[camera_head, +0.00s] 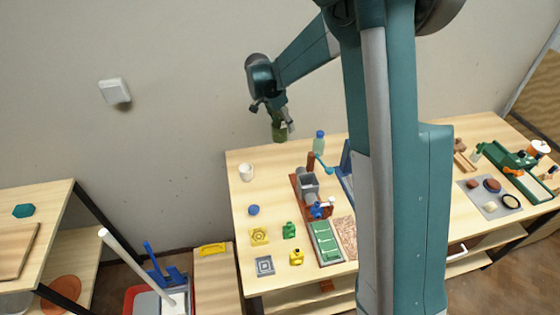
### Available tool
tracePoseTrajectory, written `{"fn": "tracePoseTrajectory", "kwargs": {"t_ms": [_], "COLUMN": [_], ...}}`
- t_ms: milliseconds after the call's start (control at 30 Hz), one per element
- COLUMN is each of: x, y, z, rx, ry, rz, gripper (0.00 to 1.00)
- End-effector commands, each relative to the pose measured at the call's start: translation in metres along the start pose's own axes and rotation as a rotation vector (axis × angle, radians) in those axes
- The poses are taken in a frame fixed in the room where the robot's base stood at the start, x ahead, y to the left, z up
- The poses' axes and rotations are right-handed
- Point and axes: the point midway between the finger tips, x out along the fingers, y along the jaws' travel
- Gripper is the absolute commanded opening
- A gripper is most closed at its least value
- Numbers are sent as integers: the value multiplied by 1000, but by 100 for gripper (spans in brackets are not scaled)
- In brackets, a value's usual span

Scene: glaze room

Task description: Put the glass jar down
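A green glass jar (279,133) hangs upright beneath my gripper (280,119) near the left back part of the workbench (265,200). The fingers are around the jar's upper part, and it looks held between them. The jar shows against the wall, above the line of the bench's back edge, and appears clear of the bench top. The fingertips are small and partly merge with the jar. The bench top below and in front of it is mostly bare.
A white cup (246,173) stands at the bench's left back, and a bottle with a blue cap (319,143) at the back. A brown-based machine (307,186) stands to the right. Small blue, green and yellow pieces lie forward. Free room lies between cup and machine.

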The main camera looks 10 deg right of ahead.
Motion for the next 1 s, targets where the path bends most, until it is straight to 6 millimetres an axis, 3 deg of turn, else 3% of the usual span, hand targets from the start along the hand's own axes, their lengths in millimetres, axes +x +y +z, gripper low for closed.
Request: {"fn": "tracePoseTrajectory", "kwargs": {"t_ms": [200,733,1000], "x": [17,23,50], "y": [1,1,1], "z": [8,10,21], "rx": [0,0,0], "ry": [0,0,0], "rz": [0,0,0], "gripper": [15,15,15]}}
